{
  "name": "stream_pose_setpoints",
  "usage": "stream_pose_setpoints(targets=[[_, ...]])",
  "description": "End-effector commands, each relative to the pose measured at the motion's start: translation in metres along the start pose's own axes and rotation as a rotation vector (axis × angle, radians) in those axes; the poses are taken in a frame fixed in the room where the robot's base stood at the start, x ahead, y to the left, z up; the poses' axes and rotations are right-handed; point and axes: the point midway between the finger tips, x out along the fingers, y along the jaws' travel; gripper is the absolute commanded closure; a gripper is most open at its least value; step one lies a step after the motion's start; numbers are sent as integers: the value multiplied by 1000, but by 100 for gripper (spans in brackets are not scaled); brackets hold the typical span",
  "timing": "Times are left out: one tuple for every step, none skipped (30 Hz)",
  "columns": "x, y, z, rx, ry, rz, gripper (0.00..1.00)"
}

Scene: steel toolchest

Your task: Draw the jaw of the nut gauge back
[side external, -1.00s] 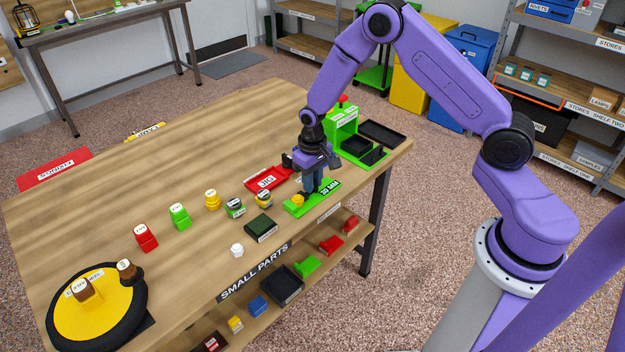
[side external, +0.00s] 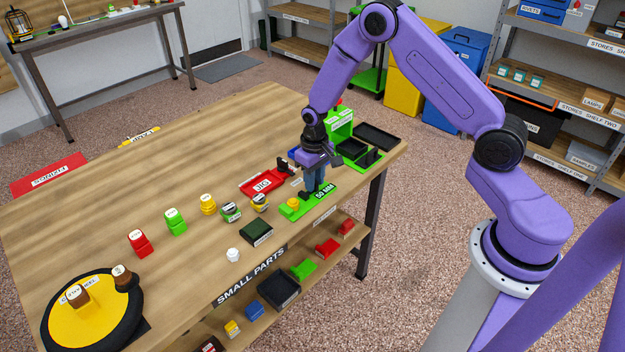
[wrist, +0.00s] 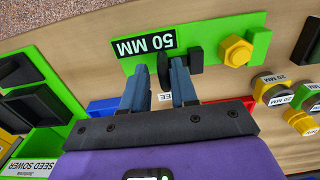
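The nut gauge is a green base plate (side external: 290,212) marked 50 MM at the table's near right edge; it also shows in the wrist view (wrist: 222,24). A yellow hex nut (wrist: 235,50) sits on it, also seen in the side view (side external: 293,203). The black jaw (wrist: 196,58) stands between the nut and the label, apart from the nut. A rounded black piece (wrist: 164,68) beside it shows near the right fingertip. My gripper (wrist: 160,72) points down over the gauge, its two blue fingers apart. Whether they touch the jaw I cannot tell.
A red JIG tray (side external: 264,182) lies left of the gauge. A green seed sower (side external: 340,128) and black trays (side external: 375,136) stand behind. Labelled round pieces (side external: 260,203) and a dark green block (side external: 256,232) are left.

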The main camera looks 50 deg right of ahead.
Motion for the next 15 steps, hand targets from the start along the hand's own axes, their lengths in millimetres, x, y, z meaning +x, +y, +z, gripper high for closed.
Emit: stream_pose_setpoints(targets=[[0,1,1,2,-2,1,77],[0,1,1,2,-2,1,77],[0,1,1,2,-2,1,77],[0,1,1,2,-2,1,77],[0,1,1,2,-2,1,77],[0,0,1,2,-2,0,77],[0,0,1,1,-2,0,77],[0,0,0,1,-2,0,77],[-2,0,0,1,-2,0,77],[-3,0,0,1,-1,0,77],[-5,0,0,1,-1,0,77],[-9,0,0,1,1,0,77],[-12,0,-1,1,2,0,77],[-16,0,-1,1,3,0,77],[-22,0,-1,1,3,-1,77]])
